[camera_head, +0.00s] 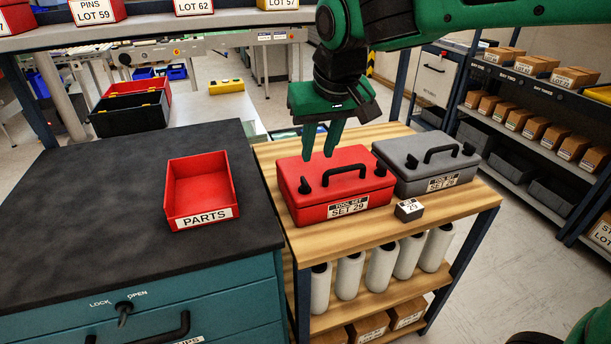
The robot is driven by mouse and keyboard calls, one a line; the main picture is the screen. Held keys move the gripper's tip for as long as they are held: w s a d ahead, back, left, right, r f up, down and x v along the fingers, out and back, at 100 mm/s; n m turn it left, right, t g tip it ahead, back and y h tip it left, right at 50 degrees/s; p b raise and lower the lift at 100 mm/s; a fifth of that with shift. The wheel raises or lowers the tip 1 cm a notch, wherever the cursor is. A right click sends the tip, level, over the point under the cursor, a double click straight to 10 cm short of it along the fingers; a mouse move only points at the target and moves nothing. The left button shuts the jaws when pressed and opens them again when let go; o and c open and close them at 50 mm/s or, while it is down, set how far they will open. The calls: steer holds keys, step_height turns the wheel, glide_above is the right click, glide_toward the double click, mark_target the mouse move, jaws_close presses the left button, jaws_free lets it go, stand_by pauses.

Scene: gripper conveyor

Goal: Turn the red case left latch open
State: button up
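The red case (338,211), labelled SET 29, sits shut on the wooden bench top. Its black handle (345,171) is on the lid. A black left latch (303,186) shows near the lid's front left, and a black right latch (380,170) near the front right. My gripper (319,157) points down over the rear left part of the lid, behind the left latch and apart from it. Its two green fingers have a gap between them and hold nothing. I cannot tell whether the fingertips touch the lid.
A grey case (425,162) stands close on the right. A small dark block (409,209) marked 29 lies in front. A red PARTS bin (200,190) sits on the dark-topped cabinet (90,205) at left. An overhead shelf (140,24) crosses the upper left.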

mark_target(305, 180)
steer(key=x, duration=0.7)
steer(key=a+x, duration=0.1)
steer(key=x, duration=0.2)
steer(key=shift+w+a+f, duration=0.1)
steer(key=shift+w+f, duration=0.05)
steer(key=shift+f, duration=0.1)
jaws_close()
